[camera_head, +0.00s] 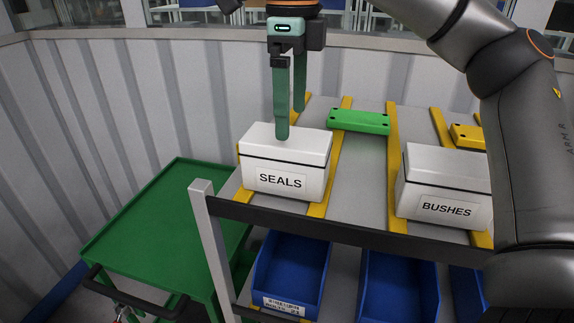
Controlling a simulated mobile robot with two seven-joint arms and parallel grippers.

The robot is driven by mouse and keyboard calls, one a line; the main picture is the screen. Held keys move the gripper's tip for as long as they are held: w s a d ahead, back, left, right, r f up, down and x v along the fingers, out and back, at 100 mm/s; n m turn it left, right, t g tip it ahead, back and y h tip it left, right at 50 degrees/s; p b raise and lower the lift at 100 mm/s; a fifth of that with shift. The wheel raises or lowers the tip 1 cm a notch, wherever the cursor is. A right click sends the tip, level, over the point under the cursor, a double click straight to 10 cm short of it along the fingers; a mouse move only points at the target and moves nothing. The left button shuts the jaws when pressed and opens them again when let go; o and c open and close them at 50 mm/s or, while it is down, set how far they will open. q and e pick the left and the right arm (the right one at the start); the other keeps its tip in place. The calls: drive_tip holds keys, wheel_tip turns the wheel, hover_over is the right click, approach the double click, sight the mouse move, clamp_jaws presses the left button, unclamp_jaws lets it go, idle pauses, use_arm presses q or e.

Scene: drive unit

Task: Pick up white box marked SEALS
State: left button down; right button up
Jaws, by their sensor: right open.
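The white box marked SEALS (258,159) stands upright on the left part of the grey top shelf, its label facing me. My right gripper (289,122) points down above and behind the box's front. Its long green fingers are open, with nothing between them. The near fingertip overlaps the box's top in the picture; I cannot tell whether it touches. The far finger ends higher in the picture, near the box's back edge. My left gripper is not in view.
A white box marked BUSHES (440,165) stands to the right. A green part (358,121) and a yellow part (468,135) lie behind. Blue bins (291,262) sit below. A green cart (150,215) stands at left. The shelf has yellow strips and a dark front rail (340,231).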

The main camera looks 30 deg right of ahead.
sight(287, 161)
drive_tip(key=f, duration=0.1)
drive_tip(key=f+b, duration=0.1)
drive_tip(key=f, duration=0.2)
drive_tip(key=shift+w+a+f+b, duration=0.2)
drive_tip(key=shift+a+f+b, duration=0.1)
drive_tip(key=shift+f, duration=0.45)
drive_tip(key=shift+r, duration=0.1)
clamp_jaws()
